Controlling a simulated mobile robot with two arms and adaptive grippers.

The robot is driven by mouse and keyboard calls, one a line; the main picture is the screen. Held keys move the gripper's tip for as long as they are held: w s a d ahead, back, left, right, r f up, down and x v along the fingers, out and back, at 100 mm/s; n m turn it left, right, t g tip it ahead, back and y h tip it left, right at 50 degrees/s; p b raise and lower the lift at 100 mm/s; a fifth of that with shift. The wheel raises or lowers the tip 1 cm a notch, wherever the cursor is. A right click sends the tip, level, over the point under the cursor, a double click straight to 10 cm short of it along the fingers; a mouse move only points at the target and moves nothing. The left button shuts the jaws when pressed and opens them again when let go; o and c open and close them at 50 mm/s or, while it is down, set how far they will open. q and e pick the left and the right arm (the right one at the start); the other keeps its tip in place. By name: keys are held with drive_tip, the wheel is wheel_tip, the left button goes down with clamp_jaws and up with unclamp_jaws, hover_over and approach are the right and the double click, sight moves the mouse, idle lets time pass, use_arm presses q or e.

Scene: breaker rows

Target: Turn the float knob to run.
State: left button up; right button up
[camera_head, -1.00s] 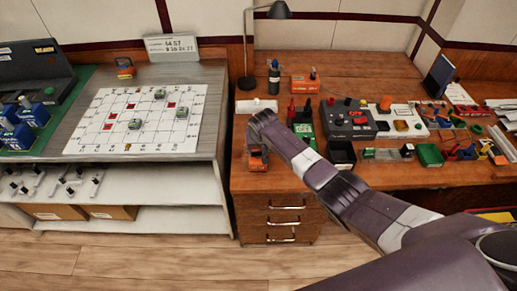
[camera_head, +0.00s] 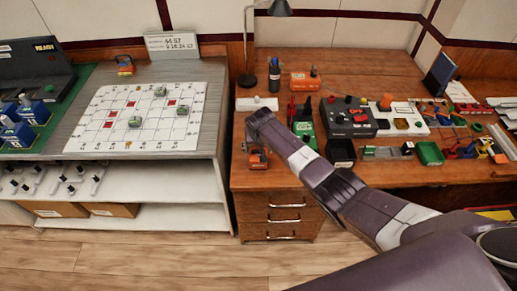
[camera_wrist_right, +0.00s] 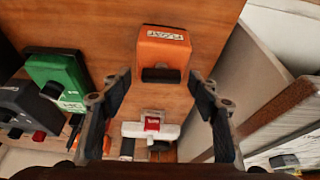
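The orange box labelled FLOAT (camera_wrist_right: 165,38) lies on the wooden desk in the right wrist view, its label upside down. A dark bar-shaped knob (camera_wrist_right: 160,75) sits on the box's near side. The box also shows small at the desk's front left in the head view (camera_head: 258,162), partly covered by my gripper. My right gripper (camera_wrist_right: 159,84) is open and empty above the desk. Its two dark fingers are wide apart, with the knob between and apart from their tips. In the head view the right gripper (camera_head: 257,146) is over the box. My left gripper is not in view.
A white unit with a red switch (camera_wrist_right: 152,124) and a green box (camera_wrist_right: 62,80) are close by in the right wrist view. A grey control box (camera_head: 348,118) stands farther right. The desk's left edge adjoins a grey bench with a gridded white board (camera_head: 104,123).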

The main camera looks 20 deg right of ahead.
drive_tip(key=v, duration=1.2)
drive_tip(key=shift+s, duration=0.1)
idle(0.4)
